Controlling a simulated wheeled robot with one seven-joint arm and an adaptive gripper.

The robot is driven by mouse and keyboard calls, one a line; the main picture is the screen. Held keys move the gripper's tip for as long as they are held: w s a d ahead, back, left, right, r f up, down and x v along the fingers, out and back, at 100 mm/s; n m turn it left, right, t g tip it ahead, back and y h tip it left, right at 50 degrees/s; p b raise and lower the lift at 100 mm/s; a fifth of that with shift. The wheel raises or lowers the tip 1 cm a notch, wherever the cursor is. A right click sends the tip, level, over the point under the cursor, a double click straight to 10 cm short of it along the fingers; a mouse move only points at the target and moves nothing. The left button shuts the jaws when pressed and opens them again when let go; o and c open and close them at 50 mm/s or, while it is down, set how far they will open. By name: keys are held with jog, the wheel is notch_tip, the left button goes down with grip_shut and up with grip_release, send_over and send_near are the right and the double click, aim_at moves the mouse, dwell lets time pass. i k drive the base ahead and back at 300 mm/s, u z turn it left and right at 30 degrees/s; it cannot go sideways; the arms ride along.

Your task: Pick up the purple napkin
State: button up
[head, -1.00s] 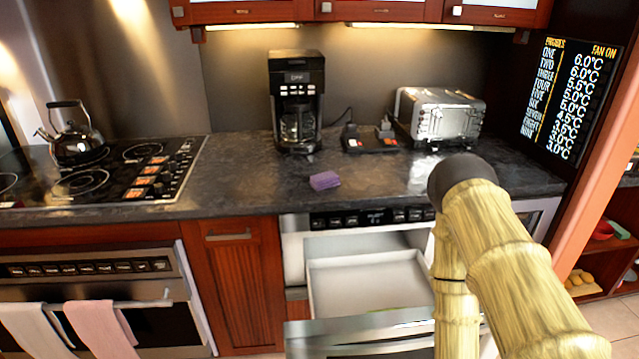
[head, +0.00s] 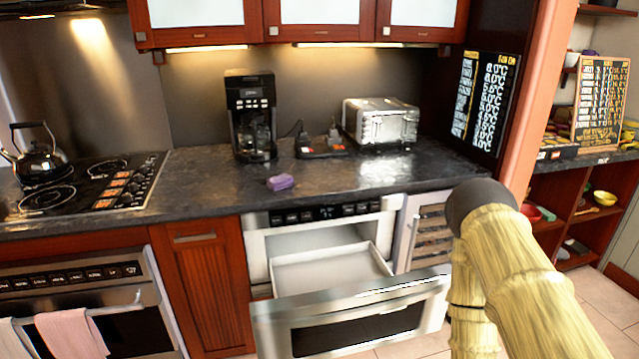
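The purple napkin (head: 280,182) is a small folded block lying on the dark countertop (head: 205,200), near its front edge and above the open microwave drawer. It is in the head view, left of the middle, and nothing touches it. My arm shows at the lower right of the head view, in front of the counter and right of the drawer. My gripper is not seen in this view.
The microwave drawer (head: 365,318) is pulled open below the counter and juts out. A coffee maker (head: 250,115), a power strip (head: 320,146) and a toaster (head: 381,124) stand behind the napkin. A stove with a kettle (head: 40,158) is at left.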

aim_at(277, 182)
jog(key=z, duration=1.2)
jog(key=i, duration=1)
jog(key=u, duration=1.55)
